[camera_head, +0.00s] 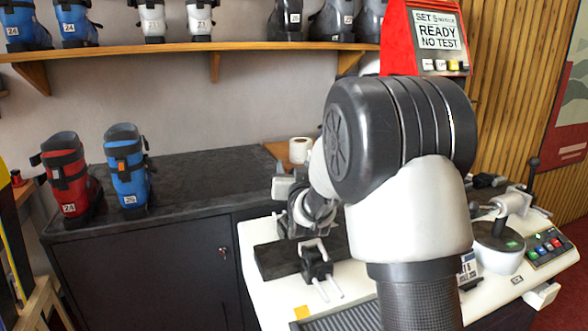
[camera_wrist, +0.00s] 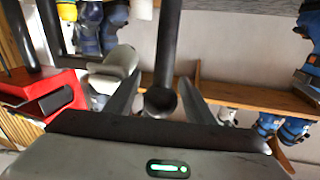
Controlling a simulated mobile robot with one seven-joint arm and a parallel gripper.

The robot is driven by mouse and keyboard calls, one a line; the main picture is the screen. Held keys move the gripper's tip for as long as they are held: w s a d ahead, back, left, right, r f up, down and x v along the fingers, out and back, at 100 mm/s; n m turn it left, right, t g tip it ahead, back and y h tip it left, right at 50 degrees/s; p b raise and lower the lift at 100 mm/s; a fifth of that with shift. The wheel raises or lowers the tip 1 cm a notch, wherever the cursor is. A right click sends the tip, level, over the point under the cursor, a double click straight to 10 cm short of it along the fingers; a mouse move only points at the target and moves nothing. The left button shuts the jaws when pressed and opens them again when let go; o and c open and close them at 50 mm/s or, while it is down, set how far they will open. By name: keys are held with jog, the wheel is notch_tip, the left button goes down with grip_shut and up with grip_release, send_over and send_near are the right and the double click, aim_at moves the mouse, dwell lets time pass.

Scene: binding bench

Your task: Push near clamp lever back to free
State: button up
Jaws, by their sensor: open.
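My gripper (camera_wrist: 161,72) is open in the wrist view, with its two dark fingers spread. A dark rod (camera_wrist: 168,40) runs down from the top edge and a round dark end (camera_wrist: 160,101) sits between the fingers; I cannot tell if this is the near clamp lever or if it touches them. In the head view a black clamp-like block (camera_head: 317,262) with two pale prongs stands on the white bench (camera_head: 275,285). My arm covers much of the bench middle. I cannot pick out the near clamp lever with certainty.
A red machine (camera_head: 398,40) with a READY NO TEST display stands behind. An upright black lever (camera_head: 533,165) and a button panel (camera_head: 550,246) are at the right. Red (camera_head: 68,175) and blue (camera_head: 128,165) boots stand left on a dark counter (camera_head: 200,175). A wooden shelf (camera_head: 250,47) holds boots.

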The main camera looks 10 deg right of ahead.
jog(key=shift+c, duration=0.3)
grip_shut()
